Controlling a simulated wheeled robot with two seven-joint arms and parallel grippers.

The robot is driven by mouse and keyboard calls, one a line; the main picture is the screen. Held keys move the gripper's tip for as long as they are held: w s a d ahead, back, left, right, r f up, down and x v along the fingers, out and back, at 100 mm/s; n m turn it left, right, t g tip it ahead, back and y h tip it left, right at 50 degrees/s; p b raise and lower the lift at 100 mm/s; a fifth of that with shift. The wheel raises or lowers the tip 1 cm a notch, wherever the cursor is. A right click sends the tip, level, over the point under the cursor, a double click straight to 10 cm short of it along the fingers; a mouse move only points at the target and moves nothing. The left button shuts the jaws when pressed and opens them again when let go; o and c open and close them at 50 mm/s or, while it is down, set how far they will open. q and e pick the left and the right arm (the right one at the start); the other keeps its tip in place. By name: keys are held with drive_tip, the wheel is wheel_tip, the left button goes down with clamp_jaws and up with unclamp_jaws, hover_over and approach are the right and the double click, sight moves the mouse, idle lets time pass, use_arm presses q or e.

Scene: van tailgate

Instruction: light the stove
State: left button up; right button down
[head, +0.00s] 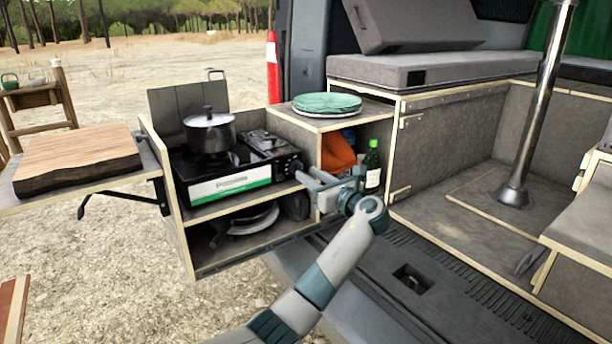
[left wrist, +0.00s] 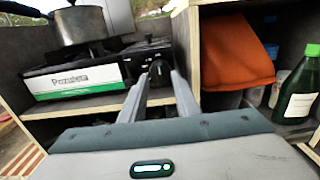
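The stove (head: 230,184) is a black camping stove with a white and green front panel, on the upper shelf of the pull-out kitchen box. Its dark round knob (left wrist: 158,72) is at the right end of the front in the left wrist view. My left gripper (head: 309,177) is in front of this end. Its two fingers are apart and point at the knob, which shows between the tips (left wrist: 161,76). I cannot tell whether they touch it. A lidded pot (head: 209,134) stands on the burner. No flame is visible under it. My right gripper is not in view.
A wooden board (head: 78,158) lies on the side shelf at left. Green plates (head: 327,103) sit on the box top. An orange cloth (left wrist: 236,50) and a green bottle (left wrist: 298,88) fill the compartment right of the stove, behind a wooden divider (left wrist: 187,55).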

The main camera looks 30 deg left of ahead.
sight(298, 168)
use_arm(q)
drive_tip(key=shift+x, duration=1.25)
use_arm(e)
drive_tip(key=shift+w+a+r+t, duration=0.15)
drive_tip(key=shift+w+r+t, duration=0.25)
use_arm(q)
clamp_jaws()
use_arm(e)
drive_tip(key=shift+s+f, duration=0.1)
